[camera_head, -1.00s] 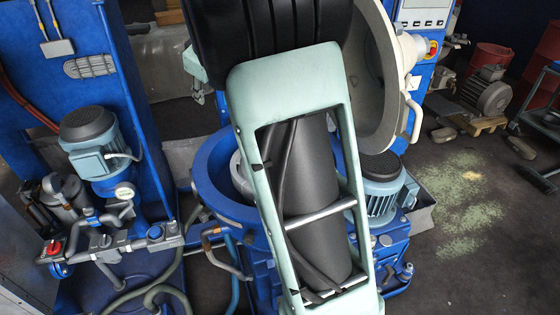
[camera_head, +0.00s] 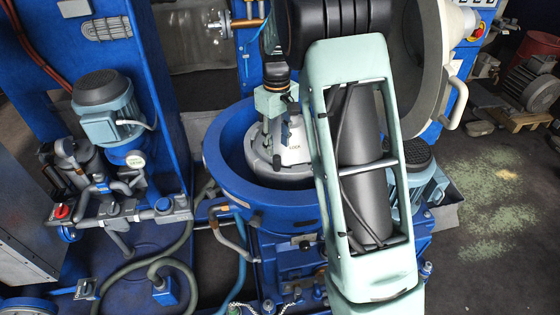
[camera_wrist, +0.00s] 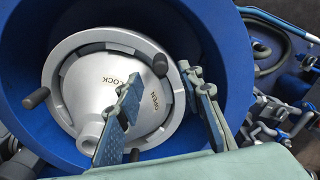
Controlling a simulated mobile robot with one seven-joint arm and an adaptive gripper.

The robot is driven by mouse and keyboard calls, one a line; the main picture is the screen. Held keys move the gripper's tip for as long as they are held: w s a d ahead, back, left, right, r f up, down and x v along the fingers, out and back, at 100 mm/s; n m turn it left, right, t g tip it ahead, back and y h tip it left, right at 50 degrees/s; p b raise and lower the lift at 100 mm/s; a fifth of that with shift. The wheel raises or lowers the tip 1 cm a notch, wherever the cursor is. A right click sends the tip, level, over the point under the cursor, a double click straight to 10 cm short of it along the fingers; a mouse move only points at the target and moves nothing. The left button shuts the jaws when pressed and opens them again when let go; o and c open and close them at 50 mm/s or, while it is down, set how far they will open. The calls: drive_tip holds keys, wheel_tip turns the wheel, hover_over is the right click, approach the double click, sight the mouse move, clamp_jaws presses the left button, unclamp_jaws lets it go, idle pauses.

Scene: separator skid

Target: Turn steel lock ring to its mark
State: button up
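The steel lock ring (camera_wrist: 72,115) surrounds a silver domed cover (camera_wrist: 105,95) in the wrist view. Dark pegs stick out from it at the left (camera_wrist: 37,98), upper right (camera_wrist: 160,65) and bottom (camera_wrist: 135,155). The words LOCK (camera_wrist: 103,80) and OPEN (camera_wrist: 153,108) are on the dome. My gripper (camera_wrist: 160,73) is open over the ring's right side. The upper-right peg shows between its fingertips; I cannot tell whether they touch it. In the head view my gripper (camera_head: 271,140) reaches down to the silver cover (camera_head: 293,150), and my arm hides part of the bowl.
A deep blue bowl housing (camera_head: 235,190) surrounds the ring. A large pale open lid (camera_head: 435,60) stands at the upper right. A blue motor (camera_head: 105,110) and pipework (camera_head: 130,210) are at the left. Hoses (camera_head: 180,255) run in front.

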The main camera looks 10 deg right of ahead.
sight(277, 157)
wheel_tip(277, 157, down, 7)
drive_tip(key=shift+f+b, duration=0.2)
drive_tip(key=shift+b, duration=0.2)
drive_tip(key=shift+c, duration=0.7)
clamp_jaws()
